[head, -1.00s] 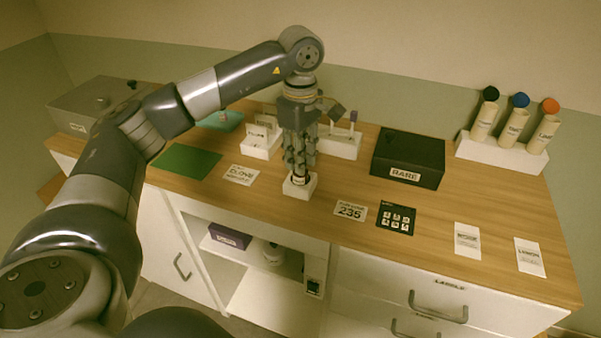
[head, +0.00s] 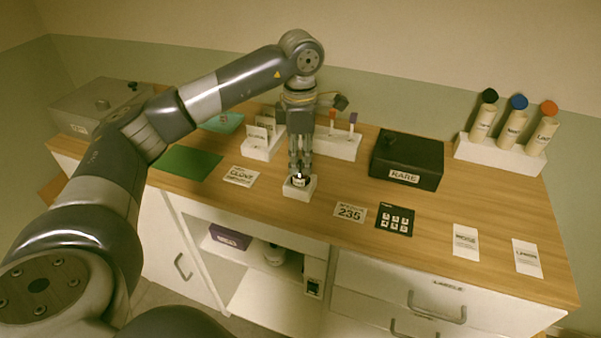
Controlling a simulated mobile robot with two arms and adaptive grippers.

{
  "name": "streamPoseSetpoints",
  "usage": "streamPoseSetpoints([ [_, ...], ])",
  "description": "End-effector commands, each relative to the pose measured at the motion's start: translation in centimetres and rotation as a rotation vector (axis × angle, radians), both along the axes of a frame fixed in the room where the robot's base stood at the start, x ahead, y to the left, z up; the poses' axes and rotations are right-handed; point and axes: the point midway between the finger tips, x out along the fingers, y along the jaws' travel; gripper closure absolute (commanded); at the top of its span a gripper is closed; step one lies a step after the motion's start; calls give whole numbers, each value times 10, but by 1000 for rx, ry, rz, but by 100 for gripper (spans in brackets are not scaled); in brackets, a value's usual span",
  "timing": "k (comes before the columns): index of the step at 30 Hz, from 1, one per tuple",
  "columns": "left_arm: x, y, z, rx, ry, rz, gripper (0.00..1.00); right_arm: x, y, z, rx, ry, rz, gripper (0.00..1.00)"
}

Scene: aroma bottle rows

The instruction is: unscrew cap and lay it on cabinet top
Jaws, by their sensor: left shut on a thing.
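My left gripper (head: 299,172) points straight down and is shut on the top of a small bottle (head: 299,182), where the cap is. The cap itself is hidden between the fingers. The bottle stands upright in a small white block (head: 308,190) on the wooden cabinet top (head: 450,205). I cannot tell whether the cap still sits on the bottle's neck. My right gripper is out of view.
Behind stand white holders (head: 340,147) with vials and cards, and a black RARE box (head: 405,160). A rack (head: 500,153) of three capped tubes is at the back right. Cards and a black keypad card (head: 395,219) lie near the front. A green mat (head: 185,162) lies left.

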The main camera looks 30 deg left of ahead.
Motion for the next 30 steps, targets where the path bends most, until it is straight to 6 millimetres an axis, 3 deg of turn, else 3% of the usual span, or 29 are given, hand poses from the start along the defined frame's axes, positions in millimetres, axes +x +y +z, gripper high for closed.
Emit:
streamPoseSetpoints([
  [21, 0, 0, 1, 0, 1, 907, 100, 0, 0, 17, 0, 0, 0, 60],
  [30, 0, 0, 1, -1, 0, 968, 100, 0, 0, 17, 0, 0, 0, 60],
])
